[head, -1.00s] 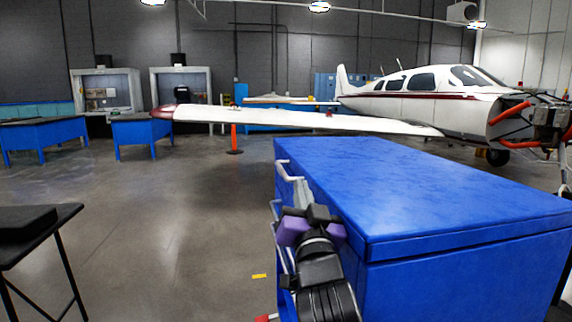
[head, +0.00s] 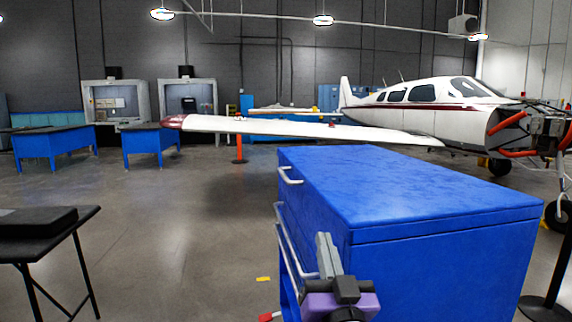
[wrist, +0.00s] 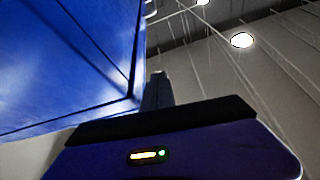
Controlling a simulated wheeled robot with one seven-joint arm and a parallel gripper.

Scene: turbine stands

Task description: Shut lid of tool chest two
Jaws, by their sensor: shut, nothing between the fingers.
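A blue tool chest (head: 440,275) stands at the right in the head view; no number shows on it. Its lid (head: 410,188) lies flat on the body, with a thin seam below its edge. A silver handle (head: 289,176) sticks out near the lid's far left edge. My gripper (head: 325,246) is shut and empty, in front of the chest's left side and below the lid edge, fingers pointing up. In the wrist view my gripper (wrist: 158,88) shows beside the blue chest (wrist: 65,65); whether it touches the chest is unclear.
A black table (head: 45,235) stands at the left. A dark post base (head: 545,308) is at the lower right. A white airplane (head: 430,110) stretches its wing behind the chest. Blue benches (head: 52,148) stand farther back. The floor left of the chest is open.

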